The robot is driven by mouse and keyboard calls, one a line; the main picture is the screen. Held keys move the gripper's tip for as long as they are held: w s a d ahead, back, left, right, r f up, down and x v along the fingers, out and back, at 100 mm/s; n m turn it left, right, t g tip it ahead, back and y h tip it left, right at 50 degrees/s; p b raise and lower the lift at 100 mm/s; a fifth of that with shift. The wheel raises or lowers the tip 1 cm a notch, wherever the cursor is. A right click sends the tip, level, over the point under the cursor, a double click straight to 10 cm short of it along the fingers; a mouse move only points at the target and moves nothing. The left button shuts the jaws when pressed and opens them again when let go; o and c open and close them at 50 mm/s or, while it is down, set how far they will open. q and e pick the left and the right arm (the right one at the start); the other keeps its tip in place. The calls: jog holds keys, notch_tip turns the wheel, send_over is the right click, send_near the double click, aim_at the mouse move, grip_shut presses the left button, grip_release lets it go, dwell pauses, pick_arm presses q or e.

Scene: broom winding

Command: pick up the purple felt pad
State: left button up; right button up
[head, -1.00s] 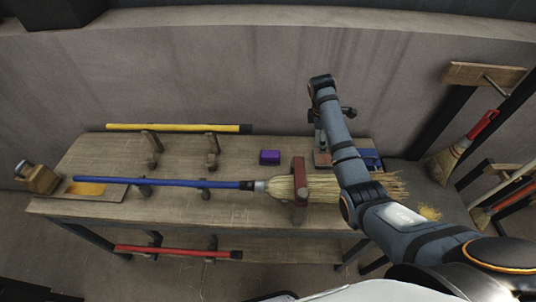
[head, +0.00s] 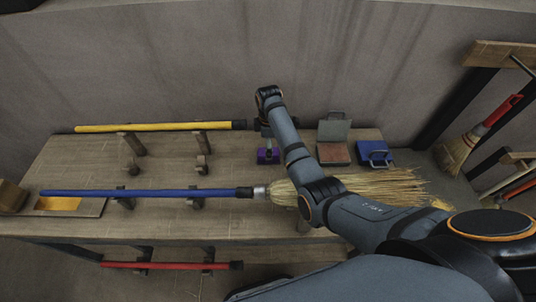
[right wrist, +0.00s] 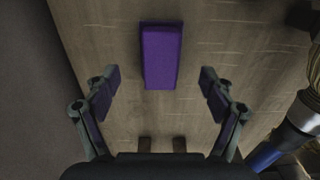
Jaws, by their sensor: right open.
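The purple felt pad (head: 268,157) lies on the wooden bench behind the blue-handled broom, partly covered by my right gripper (head: 267,144). In the right wrist view the purple pad (right wrist: 161,56) is a block lying lengthwise at the upper middle. My right gripper (right wrist: 157,78) is open, with its two fingers apart, one to each side of the pad's near end. The fingers are clear of the pad. My left gripper is not in view.
The blue broom (head: 150,193) rests along the bench, its bristles partly behind my right arm. A yellow handle (head: 150,127) lies on holders at the back. An open box (head: 333,153) and a blue item (head: 375,153) stand right of the pad.

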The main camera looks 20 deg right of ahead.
notch_tip(320, 180, down, 2)
jog(key=shift+s+p, duration=0.15)
jog(key=shift+p, duration=0.15)
notch_tip(320, 180, down, 2)
jog(key=shift+f, duration=0.5)
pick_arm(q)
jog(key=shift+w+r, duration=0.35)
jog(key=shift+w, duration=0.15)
pick_arm(e)
jog(key=c, duration=1.3)
jog(key=shift+o, duration=0.2)
